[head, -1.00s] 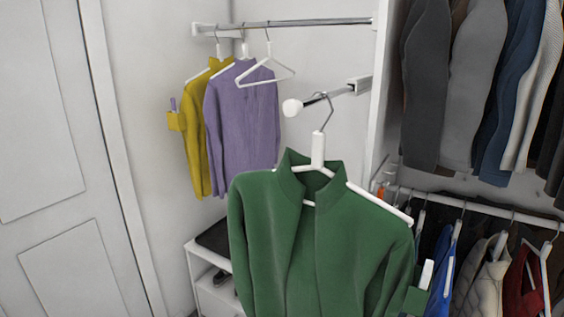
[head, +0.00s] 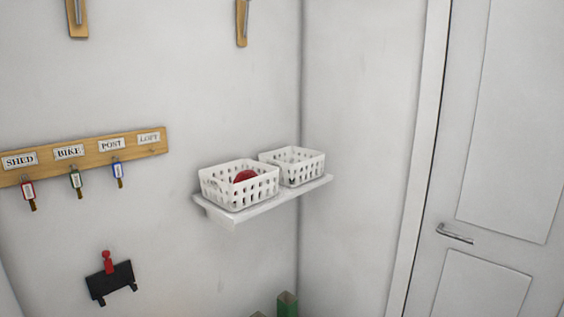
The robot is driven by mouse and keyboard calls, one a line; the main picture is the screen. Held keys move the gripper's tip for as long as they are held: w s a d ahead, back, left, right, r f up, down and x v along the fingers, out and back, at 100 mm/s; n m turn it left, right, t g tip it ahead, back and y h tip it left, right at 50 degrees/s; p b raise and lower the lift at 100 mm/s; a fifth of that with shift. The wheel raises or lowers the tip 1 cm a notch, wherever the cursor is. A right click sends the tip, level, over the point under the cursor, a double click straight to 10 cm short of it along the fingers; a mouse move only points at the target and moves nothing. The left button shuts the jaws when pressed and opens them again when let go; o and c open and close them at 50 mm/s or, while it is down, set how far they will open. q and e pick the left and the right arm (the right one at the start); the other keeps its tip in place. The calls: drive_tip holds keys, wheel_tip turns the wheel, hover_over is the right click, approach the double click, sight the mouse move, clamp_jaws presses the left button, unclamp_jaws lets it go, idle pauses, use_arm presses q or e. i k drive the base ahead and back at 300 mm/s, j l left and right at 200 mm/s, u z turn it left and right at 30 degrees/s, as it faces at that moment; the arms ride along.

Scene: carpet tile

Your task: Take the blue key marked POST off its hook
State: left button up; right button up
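A wooden key rack (head: 90,154) with labels SHED, BIKE, POST and LOFT is on the wall at the left of the head view. The blue key (head: 118,171) hangs from the hook under the POST label (head: 111,144). A red key (head: 29,192) hangs under SHED and a green key (head: 75,181) under BIKE. No key shows under LOFT. Neither of my grippers is in view.
A white wall shelf (head: 236,217) right of the rack holds two white baskets, the nearer one (head: 240,197) with something red inside. A black item with a red clip (head: 110,276) is below the rack. A white door (head: 500,180) stands at the right.

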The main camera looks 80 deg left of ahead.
sight(118, 168)
drive_tip(key=u, duration=3.95)
